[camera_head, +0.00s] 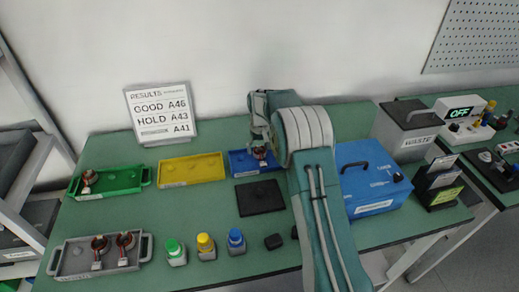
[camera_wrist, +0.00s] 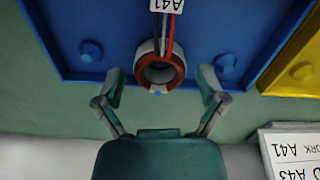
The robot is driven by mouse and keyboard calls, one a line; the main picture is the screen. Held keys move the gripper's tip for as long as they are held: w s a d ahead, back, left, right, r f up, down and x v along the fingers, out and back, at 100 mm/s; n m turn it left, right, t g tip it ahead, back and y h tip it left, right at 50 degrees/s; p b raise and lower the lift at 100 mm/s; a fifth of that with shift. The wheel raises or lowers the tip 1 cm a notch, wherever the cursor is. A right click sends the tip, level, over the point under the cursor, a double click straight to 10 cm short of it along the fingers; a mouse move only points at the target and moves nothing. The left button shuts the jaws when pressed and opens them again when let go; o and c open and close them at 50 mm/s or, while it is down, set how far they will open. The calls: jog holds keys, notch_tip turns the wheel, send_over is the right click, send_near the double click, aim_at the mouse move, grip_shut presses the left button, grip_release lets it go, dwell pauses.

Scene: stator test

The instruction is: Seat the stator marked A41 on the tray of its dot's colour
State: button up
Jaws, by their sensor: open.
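The stator marked A41 (camera_wrist: 177,67) is a copper-and-white ring with coloured leads and a white A41 tag. In the wrist view it is at the blue tray (camera_wrist: 120,15), between two blue pegs; whether it sits on a peg is hidden. A small blue dot shows on its near edge. My gripper (camera_wrist: 160,82) is open, with one finger on each side of the ring and visible gaps. In the head view the stator (camera_head: 260,153) is partly covered by my gripper (camera_head: 261,142) over the blue tray (camera_head: 238,168).
A yellow tray (camera_head: 192,182) is left of the blue one. A green tray (camera_head: 120,190) holds one stator; a grey tray (camera_head: 75,276) holds two. A results sign (camera_head: 162,112) stands behind. A black pad (camera_head: 260,208) is in front; a blue box (camera_head: 368,205) is right of my arm.

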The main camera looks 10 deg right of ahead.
jog(key=shift+r, duration=2.3)
jog(key=shift+o, duration=0.7)
notch_tip(320, 180, up, 12)
